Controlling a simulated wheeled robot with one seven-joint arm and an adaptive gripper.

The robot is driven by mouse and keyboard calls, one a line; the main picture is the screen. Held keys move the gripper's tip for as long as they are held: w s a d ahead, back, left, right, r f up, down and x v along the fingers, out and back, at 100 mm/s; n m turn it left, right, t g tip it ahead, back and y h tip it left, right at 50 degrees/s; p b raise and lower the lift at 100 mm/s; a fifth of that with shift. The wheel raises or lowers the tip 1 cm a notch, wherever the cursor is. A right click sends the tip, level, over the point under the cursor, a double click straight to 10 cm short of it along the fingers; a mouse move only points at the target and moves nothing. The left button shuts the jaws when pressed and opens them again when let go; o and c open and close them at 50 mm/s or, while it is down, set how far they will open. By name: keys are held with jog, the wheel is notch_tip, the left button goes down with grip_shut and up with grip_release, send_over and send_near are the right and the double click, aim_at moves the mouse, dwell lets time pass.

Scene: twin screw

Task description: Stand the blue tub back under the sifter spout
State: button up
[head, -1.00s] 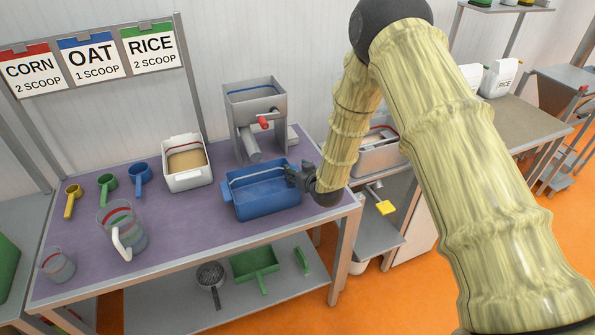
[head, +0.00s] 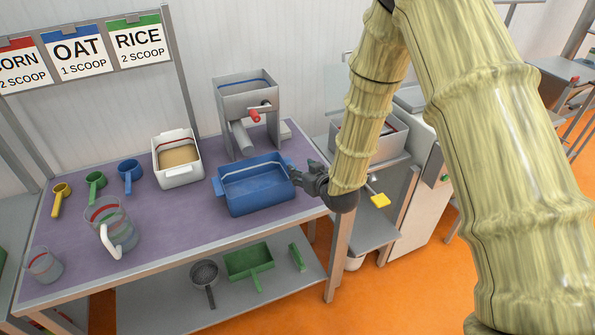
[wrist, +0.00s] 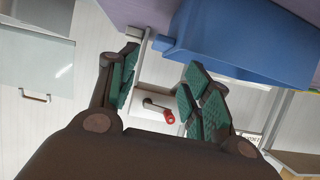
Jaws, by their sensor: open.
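The blue tub (head: 255,196) stands upright on the purple table top, in front of the grey sifter (head: 231,108). The sifter's spout (head: 241,136) slopes down behind the tub's back rim; the tub looks forward of it, not squarely beneath. My gripper (head: 299,174) is at the tub's right end, open, with nothing between its fingers. In the wrist view, the open fingers (wrist: 160,75) flank a gap, and the tub (wrist: 235,40) fills the upper right. Contact between fingers and tub cannot be told. The sifter's red crank knob (wrist: 169,117) shows beyond the fingers.
A white bin of grain (head: 178,164) stands left of the sifter. Yellow (head: 60,200), green (head: 95,187) and blue (head: 130,175) scoops and a clear jug (head: 112,232) are farther left. The table's front middle is clear.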

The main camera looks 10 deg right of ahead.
jog(key=shift+v, duration=0.95)
jog(key=s+d+f+g, duration=0.1)
jog(key=s+f, duration=0.1)
jog(key=f, duration=0.1)
jog(key=s+d+f, duration=0.1)
jog(key=s+f, duration=0.2)
jog(key=f, duration=0.1)
jog(key=s+d+f+m+g+h, duration=0.1)
jog(key=s+f, duration=0.2)
jog(key=f, duration=0.1)
jog(key=shift+s+d+g, duration=0.2)
jog(key=shift+s+g, duration=0.05)
jog(key=shift+g, duration=0.05)
jog(key=s+d+f+m+g+h, duration=0.1)
jog(key=s+d+f+g, duration=0.2)
jog(key=s, duration=0.9)
jog(key=s+d+f+m+g+h, duration=0.1)
jog(key=s+d+f+g, duration=0.2)
jog(key=s+f, duration=0.5)
jog(key=s+d+f+m+g+h, duration=0.1)
jog(key=s+d+f+g, duration=0.2)
jog(key=s, duration=1.5)
notch_tip(320, 180, down, 3)
jog(key=shift+d+f+g, duration=0.15)
jog(key=shift+f+g, duration=0.05)
jog(key=shift+g, duration=0.2)
jog(key=shift+c, duration=0.2)
